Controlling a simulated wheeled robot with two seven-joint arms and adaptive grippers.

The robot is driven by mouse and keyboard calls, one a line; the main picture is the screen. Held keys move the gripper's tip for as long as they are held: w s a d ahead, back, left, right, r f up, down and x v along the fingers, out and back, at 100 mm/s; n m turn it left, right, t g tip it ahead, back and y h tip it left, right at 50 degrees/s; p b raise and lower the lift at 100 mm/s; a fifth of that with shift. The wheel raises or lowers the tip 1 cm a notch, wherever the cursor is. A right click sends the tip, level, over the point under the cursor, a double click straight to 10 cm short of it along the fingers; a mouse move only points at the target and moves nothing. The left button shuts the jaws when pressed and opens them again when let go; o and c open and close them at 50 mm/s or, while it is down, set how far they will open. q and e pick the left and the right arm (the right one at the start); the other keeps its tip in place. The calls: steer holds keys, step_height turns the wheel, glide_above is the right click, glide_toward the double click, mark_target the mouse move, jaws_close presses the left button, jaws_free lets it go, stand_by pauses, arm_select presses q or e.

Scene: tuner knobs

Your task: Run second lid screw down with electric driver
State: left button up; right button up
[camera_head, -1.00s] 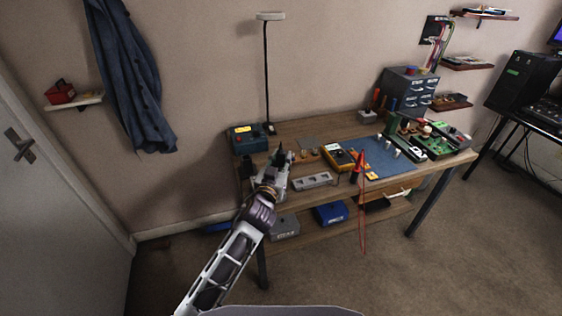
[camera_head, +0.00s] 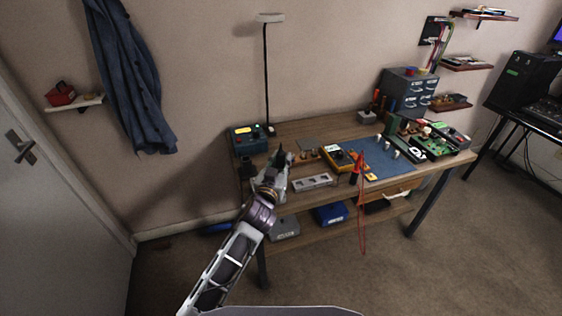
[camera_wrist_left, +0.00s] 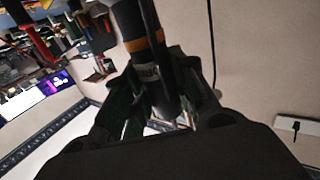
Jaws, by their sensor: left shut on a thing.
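My left gripper (camera_head: 278,161) is over the left part of the workbench. In the left wrist view its fingers (camera_wrist_left: 156,100) are shut around a dark cylindrical tool with an orange band, which looks like the electric driver (camera_wrist_left: 143,44). The driver's tip cannot be made out. On the right of the bench are a green circuit board (camera_head: 437,147) and the dark chassis parts beside it. The lid and its screws are too small or too hidden to tell. My right gripper is not in view.
A grey parts tray (camera_head: 312,182) lies near the front edge. A teal power unit (camera_head: 250,140) and lamp stand behind my gripper; a drawer cabinet (camera_head: 408,92) stands behind right.

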mark_target(281, 152)
arm_select(q)
steer(key=shift+r+p, duration=0.35)
steer(key=shift+r, duration=0.45)
steer(key=shift+r+p, duration=0.75)
steer(key=shift+r, duration=0.1)
steer(key=shift+r+p, duration=0.55)
steer(key=shift+r, duration=0.15)
